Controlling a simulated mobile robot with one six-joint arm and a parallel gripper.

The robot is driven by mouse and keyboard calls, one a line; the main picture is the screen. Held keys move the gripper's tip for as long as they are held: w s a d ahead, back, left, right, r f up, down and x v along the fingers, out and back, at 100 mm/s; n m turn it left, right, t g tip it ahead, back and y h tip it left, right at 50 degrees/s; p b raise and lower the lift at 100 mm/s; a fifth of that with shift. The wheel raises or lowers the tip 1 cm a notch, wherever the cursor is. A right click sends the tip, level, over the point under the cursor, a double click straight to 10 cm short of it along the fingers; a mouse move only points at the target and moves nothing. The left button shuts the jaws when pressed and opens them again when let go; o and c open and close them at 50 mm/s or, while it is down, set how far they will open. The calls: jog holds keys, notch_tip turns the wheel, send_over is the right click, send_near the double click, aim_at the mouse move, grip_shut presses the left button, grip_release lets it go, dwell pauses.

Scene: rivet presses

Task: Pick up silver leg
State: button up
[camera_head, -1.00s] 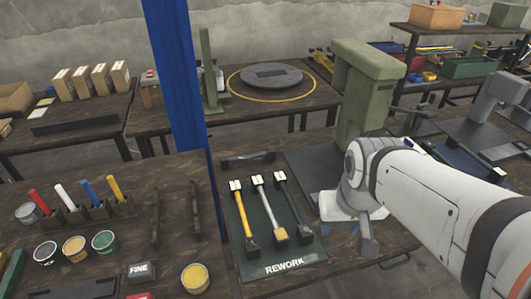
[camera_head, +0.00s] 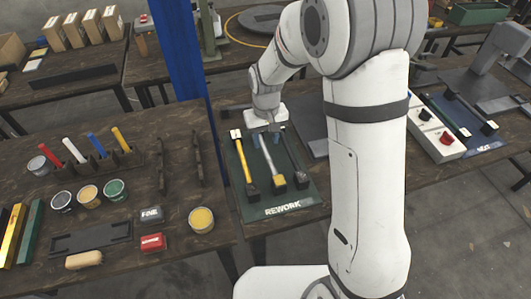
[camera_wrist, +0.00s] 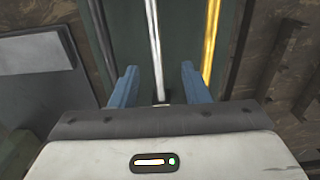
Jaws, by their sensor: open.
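The silver leg (camera_head: 268,158) lies between a yellow leg and a dark leg on the dark green REWORK mat (camera_head: 283,209). It has a yellow block at its near end. My gripper (camera_head: 266,133) is over the far part of the mat, and its body hides the leg's far end in the head view. In the wrist view, the blue fingers of my gripper (camera_wrist: 158,75) are open, with the silver leg (camera_wrist: 153,40) running between them. I see no contact between fingers and leg.
The yellow leg (camera_head: 244,163) and the dark leg (camera_head: 297,163) lie close on either side. In the wrist view the yellow leg (camera_wrist: 211,40) is just beyond the right finger. Paint cups and a rack of coloured handles stand on the left table. A NEXG-like labelled mat (camera_head: 484,146) is at right.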

aim_at(268, 154)
jog(key=f, duration=0.5)
jog(key=f+p, duration=0.1)
jog(key=f, duration=0.1)
jog(key=shift+w+d+f, duration=0.15)
jog(key=shift+d+f, duration=0.05)
jog(key=shift+d, duration=0.05)
jog(key=shift+c, duration=0.5)
grip_shut()
